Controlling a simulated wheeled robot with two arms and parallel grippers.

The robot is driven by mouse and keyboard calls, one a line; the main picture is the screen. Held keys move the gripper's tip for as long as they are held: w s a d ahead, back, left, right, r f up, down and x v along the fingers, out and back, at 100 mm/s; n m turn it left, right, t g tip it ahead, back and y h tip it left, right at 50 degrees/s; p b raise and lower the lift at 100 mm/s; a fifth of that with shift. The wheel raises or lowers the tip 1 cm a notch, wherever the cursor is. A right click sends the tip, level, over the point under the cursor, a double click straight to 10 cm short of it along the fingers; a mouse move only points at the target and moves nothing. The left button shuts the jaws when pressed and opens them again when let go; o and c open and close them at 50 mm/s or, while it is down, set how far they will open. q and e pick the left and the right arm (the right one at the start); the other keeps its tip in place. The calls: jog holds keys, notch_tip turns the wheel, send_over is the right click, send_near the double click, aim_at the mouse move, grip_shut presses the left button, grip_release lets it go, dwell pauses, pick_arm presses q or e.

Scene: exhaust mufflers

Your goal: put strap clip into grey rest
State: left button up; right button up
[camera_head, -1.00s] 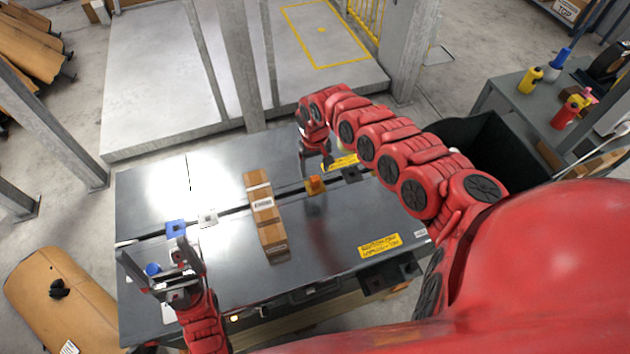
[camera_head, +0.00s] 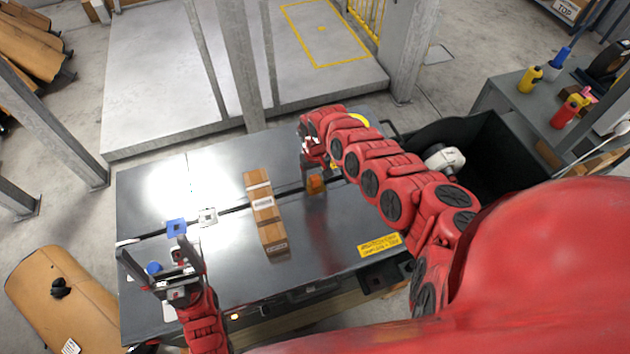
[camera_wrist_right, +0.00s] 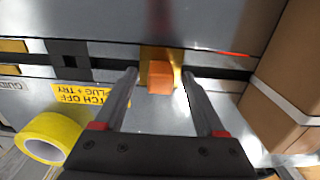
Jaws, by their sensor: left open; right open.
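A small orange block, seemingly the strap clip (camera_head: 316,184), lies on the dark strap line across the metal table, and in the right wrist view the clip (camera_wrist_right: 161,77) sits on a yellow piece. My right gripper (camera_wrist_right: 160,76) is open, a fingertip to each side of the clip in that picture; contact cannot be told. In the head view my right gripper (camera_head: 315,162) is just behind the clip. A pale grey square rest (camera_head: 208,217) lies further left on the line. A dark grey square (camera_wrist_right: 70,55) shows in the wrist view. My left gripper (camera_head: 155,252) is open and empty.
A cardboard box (camera_head: 264,212) stands across the line between clip and pale rest. A blue square (camera_head: 176,227) lies left of that rest. A yellow tape roll (camera_wrist_right: 48,138) and warning label (camera_wrist_right: 82,98) show in the wrist view. A black bin (camera_head: 495,150) is at right.

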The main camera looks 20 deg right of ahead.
aim_at(316, 178)
grip_shut()
dwell(0.3)
jog(key=shift+r, duration=0.8)
notch_tip(316, 178, up, 2)
jog(key=shift+s+r, duration=0.15)
jog(key=s, duration=0.1)
jog(key=s+a+p, duration=0.1)
jog(key=s, duration=0.3)
jog(key=shift+s+a+r, duration=0.15)
jog(key=shift+a+r, duration=0.15)
jog(key=shift+s+a+r+p, duration=0.1)
jog(key=shift+s+a+p, duration=0.4)
jog(key=shift+s+p, duration=1.15)
jog(key=shift+s+a+r+p, duration=0.1)
jog(key=shift+s+a+p, duration=0.45)
jog(key=shift+s+p, duration=1.1)
jog(key=shift+s+a+r+p, duration=0.1)
jog(key=shift+s+a+p, duration=0.4)
jog(key=shift+s+p, duration=1.1)
jog(key=shift+w, duration=0.1)
